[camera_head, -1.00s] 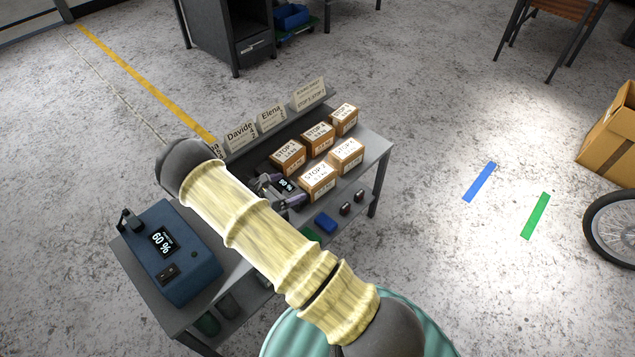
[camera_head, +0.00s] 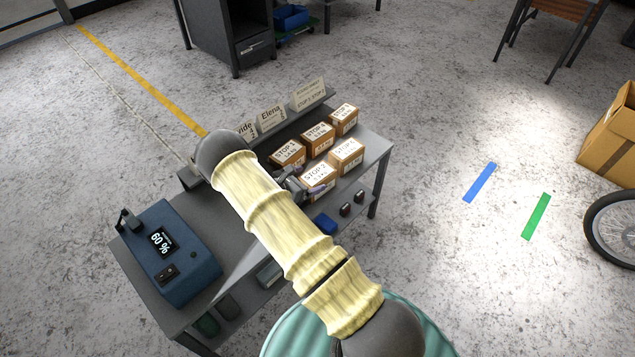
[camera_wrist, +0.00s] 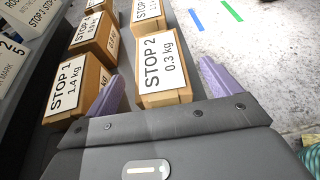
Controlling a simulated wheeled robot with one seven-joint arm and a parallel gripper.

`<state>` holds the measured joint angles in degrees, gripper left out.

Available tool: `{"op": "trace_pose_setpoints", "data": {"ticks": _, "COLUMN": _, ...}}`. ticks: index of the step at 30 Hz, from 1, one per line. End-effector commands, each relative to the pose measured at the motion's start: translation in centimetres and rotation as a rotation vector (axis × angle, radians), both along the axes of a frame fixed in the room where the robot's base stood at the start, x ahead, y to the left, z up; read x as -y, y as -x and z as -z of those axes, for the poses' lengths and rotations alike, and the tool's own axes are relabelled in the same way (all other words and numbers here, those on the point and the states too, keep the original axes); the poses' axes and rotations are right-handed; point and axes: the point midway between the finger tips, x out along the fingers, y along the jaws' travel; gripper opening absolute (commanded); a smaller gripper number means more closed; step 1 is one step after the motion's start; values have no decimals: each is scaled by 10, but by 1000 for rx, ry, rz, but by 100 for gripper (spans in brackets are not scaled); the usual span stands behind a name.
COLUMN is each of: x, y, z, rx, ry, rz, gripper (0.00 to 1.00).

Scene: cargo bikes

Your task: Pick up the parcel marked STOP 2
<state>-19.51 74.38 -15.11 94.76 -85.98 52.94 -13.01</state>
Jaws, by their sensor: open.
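The parcel marked STOP 2 (camera_wrist: 163,72) is a small brown box with a white label reading 0.3 kg. In the wrist view it lies ahead of my gripper (camera_wrist: 162,92), between the lines of its two purple fingers. The fingers are open and apart, with nothing held. In the head view the STOP 2 parcel (camera_head: 317,174) stands at the front of the shelf bench, and my gripper (camera_head: 305,188) is at its near left side, partly covering it. Whether a finger touches the box I cannot tell.
The STOP 1 parcel (camera_wrist: 75,88) stands close left of STOP 2. More parcels (camera_head: 347,152) stand behind on the grey bench (camera_head: 376,150).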

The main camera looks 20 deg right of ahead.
Motion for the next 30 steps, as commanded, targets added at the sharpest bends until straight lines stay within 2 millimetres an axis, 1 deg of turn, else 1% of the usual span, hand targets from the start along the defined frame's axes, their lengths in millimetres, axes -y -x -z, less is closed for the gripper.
{"op": "trace_pose_setpoints", "data": {"ticks": 1, "x": 8, "y": -2, "z": 4, "rx": 0, "ry": 0, "rz": 2, "gripper": 89}}
{"op": "trace_pose_setpoints", "data": {"ticks": 5, "x": 17, "y": -6, "z": 8, "rx": 0, "ry": -1, "rz": 0, "gripper": 89}}
{"op": "trace_pose_setpoints", "data": {"ticks": 21, "x": 18, "y": -7, "z": 8, "rx": 0, "ry": 0, "rz": -1, "gripper": 89}}
{"op": "trace_pose_setpoints", "data": {"ticks": 23, "x": 18, "y": -7, "z": 8, "rx": 0, "ry": 0, "rz": -1, "gripper": 77}}
{"op": "trace_pose_setpoints", "data": {"ticks": 27, "x": 18, "y": -7, "z": 8, "rx": 0, "ry": 0, "rz": -1, "gripper": 50}}
{"op": "trace_pose_setpoints", "data": {"ticks": 30, "x": 18, "y": -7, "z": 8, "rx": 0, "ry": 0, "rz": -1, "gripper": 32}}
